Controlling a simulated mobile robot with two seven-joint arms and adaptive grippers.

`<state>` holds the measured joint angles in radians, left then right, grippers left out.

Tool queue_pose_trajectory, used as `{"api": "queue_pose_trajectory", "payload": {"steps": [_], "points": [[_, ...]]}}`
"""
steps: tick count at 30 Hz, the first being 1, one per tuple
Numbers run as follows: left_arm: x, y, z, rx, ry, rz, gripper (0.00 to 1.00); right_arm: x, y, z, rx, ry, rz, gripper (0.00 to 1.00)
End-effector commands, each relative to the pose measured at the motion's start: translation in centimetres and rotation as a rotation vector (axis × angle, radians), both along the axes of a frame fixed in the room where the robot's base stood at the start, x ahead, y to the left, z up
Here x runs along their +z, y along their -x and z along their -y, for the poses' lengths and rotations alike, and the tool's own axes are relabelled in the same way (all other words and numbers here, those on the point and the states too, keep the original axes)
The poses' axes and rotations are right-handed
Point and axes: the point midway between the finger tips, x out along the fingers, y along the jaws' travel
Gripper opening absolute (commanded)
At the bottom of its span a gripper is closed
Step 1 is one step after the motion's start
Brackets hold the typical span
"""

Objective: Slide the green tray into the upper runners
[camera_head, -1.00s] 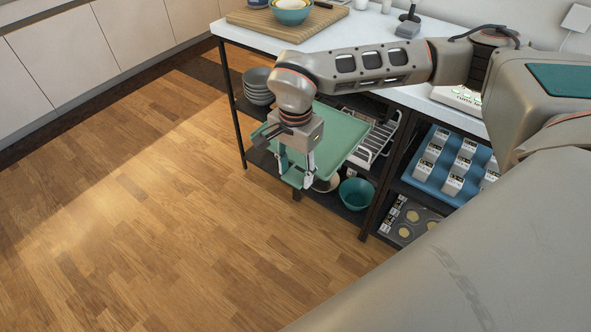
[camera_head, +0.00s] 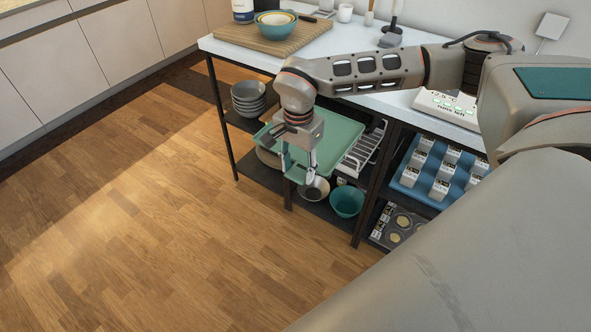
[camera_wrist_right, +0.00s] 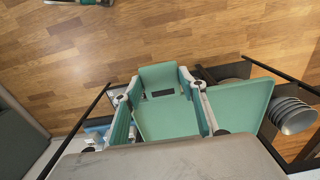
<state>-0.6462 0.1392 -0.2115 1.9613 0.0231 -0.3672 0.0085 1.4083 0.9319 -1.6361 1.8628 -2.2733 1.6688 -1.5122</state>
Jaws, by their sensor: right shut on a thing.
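The green tray (camera_head: 335,140) is a flat, shallow tray in the left bay of the bench, partly under the worktop and sticking out in front. It also shows in the right wrist view (camera_wrist_right: 240,105). My right gripper (camera_head: 299,166) is shut on the tray's front part. In the wrist view its fingers (camera_wrist_right: 160,88) stand either side of a green piece of the tray. My right arm hides the tray's back left part and much of the bay, so I cannot make out the upper runners or whether the tray touches them. My left gripper is not in view.
The bench has dark legs and a white worktop (camera_head: 345,45). Stacked grey bowls (camera_head: 249,98) stand left of the tray, a white rack (camera_head: 362,150) right of it. A teal bowl (camera_head: 347,201) is below. A blue tray (camera_head: 409,178) holds boxes further right. The wooden floor (camera_head: 130,220) in front is clear.

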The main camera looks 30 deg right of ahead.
Motion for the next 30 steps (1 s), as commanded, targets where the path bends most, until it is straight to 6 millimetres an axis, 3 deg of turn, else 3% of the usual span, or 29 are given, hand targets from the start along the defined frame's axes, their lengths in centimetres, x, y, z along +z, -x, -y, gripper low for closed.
{"api": "queue_pose_trajectory", "payload": {"steps": [13,30], "points": [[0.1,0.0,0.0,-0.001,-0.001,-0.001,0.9,0.1,-0.2,0.3,-0.001,0.001,0.001,0.21],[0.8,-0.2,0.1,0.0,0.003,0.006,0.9,0.0,-1.1,2.6,0.001,0.001,0.001,0.21]]}}
